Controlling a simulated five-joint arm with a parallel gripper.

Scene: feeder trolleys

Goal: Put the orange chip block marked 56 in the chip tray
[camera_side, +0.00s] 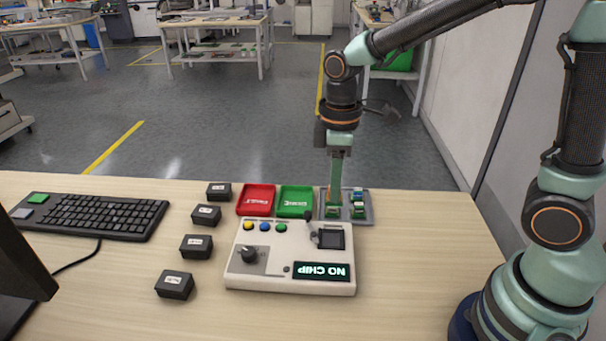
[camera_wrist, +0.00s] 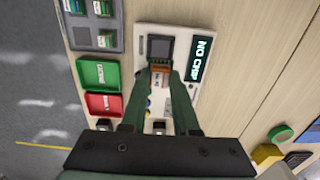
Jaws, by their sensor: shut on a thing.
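My gripper (camera_side: 334,208) points straight down with its green fingers shut on an orange chip block (camera_wrist: 160,79). In the wrist view the fingertips (camera_wrist: 160,70) hold the block over the test box, close beside its dark square socket (camera_wrist: 160,47). The block has a pale label whose mark is too small to read. In the side view the fingers overlap the grey chip tray (camera_side: 371,212), which lies behind the test box. The tray (camera_wrist: 80,39), at top left in the wrist view, holds several dark green chips. The fingers hide part of it in the side view.
The white test box (camera_side: 262,276) has a knob, coloured buttons and a screen reading NO CHIP. A red bin (camera_side: 256,199) and a green bin (camera_side: 296,200) lie left of the tray. Several black boxes (camera_side: 175,285) and a keyboard (camera_side: 95,215) are further left. The right tabletop is clear.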

